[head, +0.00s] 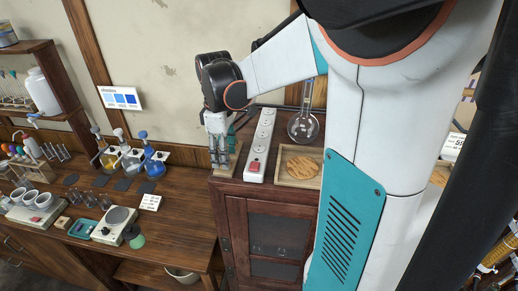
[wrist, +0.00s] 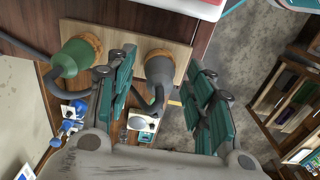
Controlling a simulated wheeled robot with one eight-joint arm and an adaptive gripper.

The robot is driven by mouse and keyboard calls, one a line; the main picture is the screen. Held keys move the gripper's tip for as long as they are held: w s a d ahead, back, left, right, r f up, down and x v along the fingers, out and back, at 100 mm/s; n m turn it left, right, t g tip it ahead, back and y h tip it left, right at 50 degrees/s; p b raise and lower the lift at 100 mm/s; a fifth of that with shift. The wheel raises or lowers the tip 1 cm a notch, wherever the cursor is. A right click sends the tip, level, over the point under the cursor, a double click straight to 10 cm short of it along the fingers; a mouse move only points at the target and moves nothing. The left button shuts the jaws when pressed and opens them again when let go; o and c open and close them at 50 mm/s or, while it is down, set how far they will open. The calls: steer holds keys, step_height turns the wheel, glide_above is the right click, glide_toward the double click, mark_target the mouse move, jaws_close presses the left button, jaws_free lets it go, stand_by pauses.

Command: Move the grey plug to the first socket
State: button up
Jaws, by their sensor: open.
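In the wrist view the grey plug (wrist: 158,70) sits on a wooden board (wrist: 118,35), with its grey cable curling off its end. My gripper (wrist: 163,78) is open, with one teal-padded finger on each side of the grey plug; I cannot tell whether either touches it. A green plug (wrist: 75,57) sits on the same board, left of the left finger. In the head view my gripper (head: 219,158) points down over the board at the cabinet's left edge and hides the grey plug. The white socket strip (head: 262,140) lies just to the right, with several sockets in a row.
A red switch (head: 255,166) is at the strip's near end. A wooden tray (head: 285,181) with a round, brown-patterned item and a round glass flask (head: 303,127) stand right of the strip. A lower bench (head: 180,222) with bottles and instruments lies to the left.

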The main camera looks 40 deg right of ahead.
stand_by(0.7)
jaws_close()
steer(key=shift+r, duration=0.1)
steer(key=shift+r+p, duration=1.8)
steer(key=shift+r, duration=1.1)
